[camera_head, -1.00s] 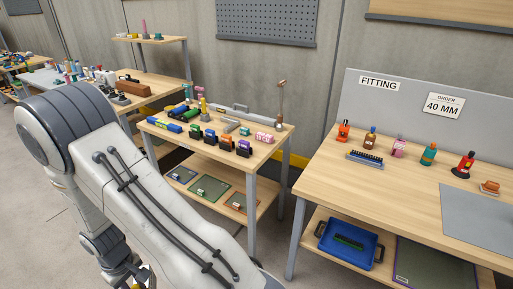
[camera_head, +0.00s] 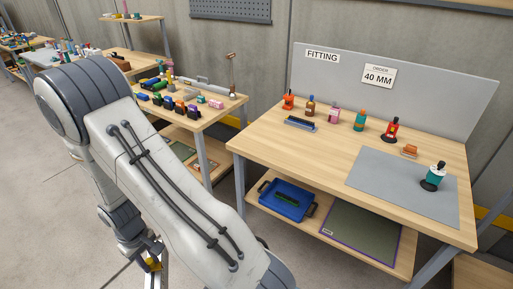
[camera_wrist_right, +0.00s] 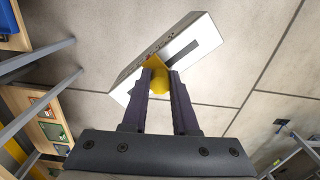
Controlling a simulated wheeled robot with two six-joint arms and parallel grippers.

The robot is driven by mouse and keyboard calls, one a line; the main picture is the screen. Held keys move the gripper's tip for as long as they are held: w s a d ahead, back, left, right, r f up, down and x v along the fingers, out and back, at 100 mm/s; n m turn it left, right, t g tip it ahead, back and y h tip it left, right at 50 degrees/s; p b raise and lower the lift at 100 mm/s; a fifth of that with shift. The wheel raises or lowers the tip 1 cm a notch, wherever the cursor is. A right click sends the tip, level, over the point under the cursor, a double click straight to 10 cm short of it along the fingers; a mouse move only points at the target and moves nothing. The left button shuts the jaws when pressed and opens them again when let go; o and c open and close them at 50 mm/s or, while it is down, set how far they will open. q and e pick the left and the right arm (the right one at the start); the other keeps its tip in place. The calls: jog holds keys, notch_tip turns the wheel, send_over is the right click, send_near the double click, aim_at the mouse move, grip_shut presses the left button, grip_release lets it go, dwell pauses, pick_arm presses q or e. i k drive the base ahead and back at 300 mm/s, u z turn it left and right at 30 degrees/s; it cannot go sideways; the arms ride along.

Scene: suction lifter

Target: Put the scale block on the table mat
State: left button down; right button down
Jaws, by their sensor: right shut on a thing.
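My right gripper (camera_wrist_right: 158,90) is shut on the yellow knob (camera_wrist_right: 159,80) of a pale metal block with a dark slot, which I take for the scale block (camera_wrist_right: 185,58). The block hangs tilted over the floor in the right wrist view. In the head view my right gripper (camera_head: 153,265) shows low at the left, with the block (camera_head: 156,280) partly cut off by the bottom edge. The grey table mat (camera_head: 385,180) lies on the fitting table at the right, well apart from the gripper. My left gripper is not in view.
A teal and black item (camera_head: 434,177) stands on the mat's right part. An orange piece (camera_head: 410,151) and several coloured items line the table's back. A blue tray (camera_head: 287,200) and green mat (camera_head: 360,233) occupy the lower shelf. The mat's left and middle are clear.

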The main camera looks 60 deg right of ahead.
aim_at(383, 181)
jog(key=z, duration=1.1)
